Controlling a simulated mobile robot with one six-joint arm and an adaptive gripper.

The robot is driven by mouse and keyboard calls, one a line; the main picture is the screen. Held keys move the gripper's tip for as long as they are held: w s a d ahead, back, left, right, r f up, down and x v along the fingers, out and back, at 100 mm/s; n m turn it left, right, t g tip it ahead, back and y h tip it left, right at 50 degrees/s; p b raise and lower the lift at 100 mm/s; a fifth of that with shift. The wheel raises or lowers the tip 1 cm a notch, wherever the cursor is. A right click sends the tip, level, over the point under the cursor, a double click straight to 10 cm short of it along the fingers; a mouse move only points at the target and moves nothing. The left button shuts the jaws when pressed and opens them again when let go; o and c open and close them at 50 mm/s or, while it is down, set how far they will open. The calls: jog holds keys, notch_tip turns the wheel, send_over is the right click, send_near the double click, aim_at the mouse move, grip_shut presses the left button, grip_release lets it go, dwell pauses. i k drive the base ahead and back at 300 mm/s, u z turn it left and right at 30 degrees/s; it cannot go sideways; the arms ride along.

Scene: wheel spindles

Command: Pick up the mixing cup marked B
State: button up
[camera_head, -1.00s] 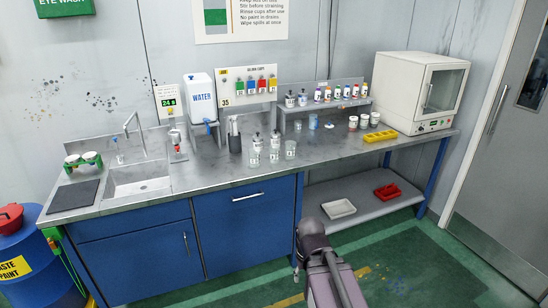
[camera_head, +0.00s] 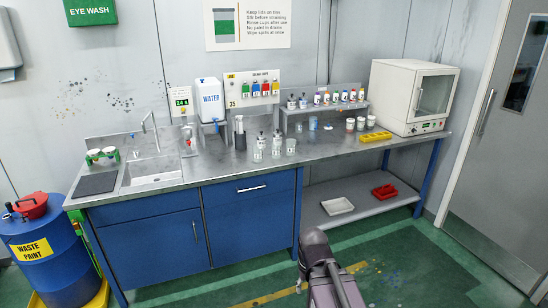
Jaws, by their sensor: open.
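Several clear cups with small marks stand close together near the middle of the steel counter (camera_head: 215,172): a front left cup (camera_head: 258,153), a cup beside it (camera_head: 276,149) and a right cup (camera_head: 291,147). Their letters are too small to read, so I cannot tell which is B. Dark-topped items stand just behind them. Part of my own arm shows at the bottom centre, in front of the counter and well short of the cups. My gripper is not in view.
Left of the cups are a sink (camera_head: 152,172) and a water tank (camera_head: 209,97). To the right are white cups (camera_head: 361,124), a yellow tray (camera_head: 376,136) and a white oven (camera_head: 412,95). A blue waste drum (camera_head: 50,262) stands lower left. Green floor is open in front.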

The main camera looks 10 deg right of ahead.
aim_at(276, 150)
jog(key=u, duration=0.05)
jog(key=k, duration=0.1)
jog(key=z, duration=0.4)
jog(key=i, duration=0.4)
jog(key=z, duration=0.7)
jog(key=i, duration=0.55)
jog(key=z, duration=0.35)
jog(key=i, duration=1.65)
jog(key=u, duration=1.15)
jog(key=i, duration=0.55)
jog(key=u, duration=0.25)
